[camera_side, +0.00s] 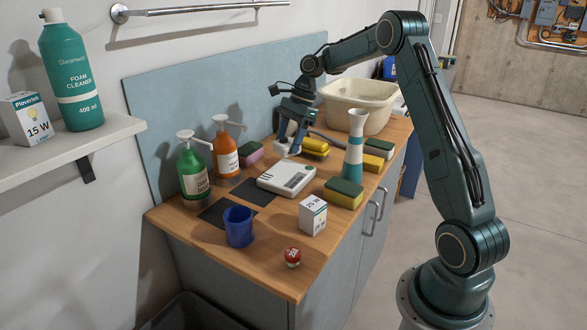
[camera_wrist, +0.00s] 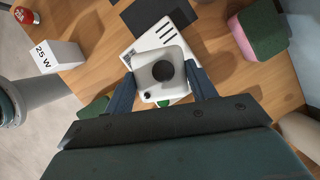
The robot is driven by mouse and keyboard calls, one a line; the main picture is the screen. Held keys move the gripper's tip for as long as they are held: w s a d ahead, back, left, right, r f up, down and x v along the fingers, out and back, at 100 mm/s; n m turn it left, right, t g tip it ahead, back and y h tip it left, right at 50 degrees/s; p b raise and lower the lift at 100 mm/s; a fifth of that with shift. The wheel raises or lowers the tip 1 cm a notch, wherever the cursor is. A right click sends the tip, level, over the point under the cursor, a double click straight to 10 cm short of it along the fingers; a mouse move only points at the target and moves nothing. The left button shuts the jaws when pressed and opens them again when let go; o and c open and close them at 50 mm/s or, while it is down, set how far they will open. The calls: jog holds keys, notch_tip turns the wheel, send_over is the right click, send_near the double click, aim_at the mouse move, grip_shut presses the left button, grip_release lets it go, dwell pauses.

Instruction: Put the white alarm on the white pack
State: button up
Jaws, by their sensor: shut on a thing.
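My gripper (camera_side: 288,138) points down over the bench behind the flat white unit. In the wrist view my gripper (camera_wrist: 161,76) has a finger on each side of a small white square piece with a dark round centre, which I take for the white alarm (camera_wrist: 172,91). It is shut on it. The alarm (camera_side: 284,151) shows small and partly hidden in the side view. The flat white slotted unit, which I take for the white pack (camera_side: 285,177), lies on the bench just in front. In the wrist view the alarm overlaps the pack (camera_wrist: 151,40); contact is unclear.
Green (camera_side: 194,172) and orange (camera_side: 226,152) pump bottles stand left of the pack. A blue cup (camera_side: 238,227), white 25 W box (camera_side: 313,216) and red-topped item (camera_side: 292,257) stand in front. Sponges (camera_side: 343,193), a tall white-teal bottle (camera_side: 355,155) and a cream tub (camera_side: 350,110) stand right and behind.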

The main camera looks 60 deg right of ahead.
jog(key=shift+f, duration=3.2)
jog(key=shift+f, duration=0.1)
jog(key=o, duration=1.1)
jog(key=shift+c, duration=0.2)
jog(key=v, duration=1.2)
jog(key=shift+a, duration=0.1)
